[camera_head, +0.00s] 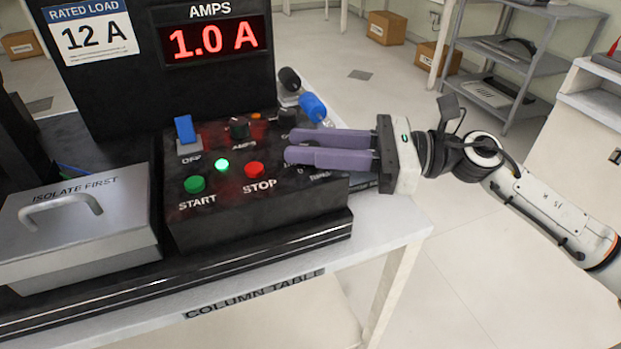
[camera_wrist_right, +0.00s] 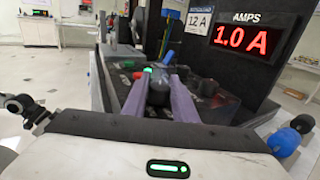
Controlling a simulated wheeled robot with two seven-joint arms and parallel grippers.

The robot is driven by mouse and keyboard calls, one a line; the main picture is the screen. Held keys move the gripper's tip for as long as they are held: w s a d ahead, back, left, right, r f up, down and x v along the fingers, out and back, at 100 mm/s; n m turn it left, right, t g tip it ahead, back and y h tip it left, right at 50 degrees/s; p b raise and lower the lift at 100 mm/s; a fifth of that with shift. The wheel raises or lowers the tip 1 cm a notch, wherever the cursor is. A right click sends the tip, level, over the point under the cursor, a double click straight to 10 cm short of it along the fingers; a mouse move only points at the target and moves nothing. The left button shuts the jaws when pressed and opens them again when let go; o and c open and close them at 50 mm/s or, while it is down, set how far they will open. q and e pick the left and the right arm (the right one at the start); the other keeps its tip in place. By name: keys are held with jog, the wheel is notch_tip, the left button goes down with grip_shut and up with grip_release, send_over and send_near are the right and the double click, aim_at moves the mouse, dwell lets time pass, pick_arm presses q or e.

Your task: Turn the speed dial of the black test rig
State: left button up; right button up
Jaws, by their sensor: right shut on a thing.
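The black test rig (camera_head: 255,205) stands on the table with its sloped control panel facing me. My right gripper (camera_head: 295,148) reaches in from the right, its purple fingers low over the panel's right side. In the right wrist view, the fingers (camera_wrist_right: 157,80) are closed around a dark round dial (camera_wrist_right: 158,88), one on each side. In the head view the fingers hide this dial and most of its label. The rig's red display (camera_head: 212,40) reads 1.0 A. My left gripper is not in view.
On the panel are a green START button (camera_head: 194,184), a red STOP button (camera_head: 254,170), a lit green lamp (camera_head: 222,165) and a blue switch (camera_head: 185,129). A blue cylindrical part (camera_head: 312,107) sits behind the fingers. A grey lidded box (camera_head: 75,240) stands left.

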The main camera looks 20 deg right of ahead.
jog(key=n+g+b, duration=0.1)
jog(key=g+b, duration=0.1)
jog(key=n+g+y+b, duration=0.1)
jog(key=n+g+b, duration=0.1)
jog(key=shift+w+f, duration=0.15)
jog(key=n+g+b, duration=0.3)
jog(key=g, duration=0.2)
jog(key=shift+g, duration=0.4)
jog(key=n+g+b, duration=0.2)
jog(key=n+g, duration=0.1)
jog(key=g, duration=0.1)
jog(key=shift+a+n+g+h, duration=0.1)
jog(key=shift+n+g+h, duration=0.2)
jog(key=shift+h, duration=0.1)
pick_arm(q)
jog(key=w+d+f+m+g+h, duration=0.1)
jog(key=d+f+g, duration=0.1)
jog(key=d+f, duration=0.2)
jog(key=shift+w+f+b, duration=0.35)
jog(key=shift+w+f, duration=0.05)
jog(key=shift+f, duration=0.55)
pick_arm(e)
jog(key=shift+n+g+h, duration=0.6)
jog(key=shift+n+g, duration=0.2)
jog(key=shift+g, duration=0.4)
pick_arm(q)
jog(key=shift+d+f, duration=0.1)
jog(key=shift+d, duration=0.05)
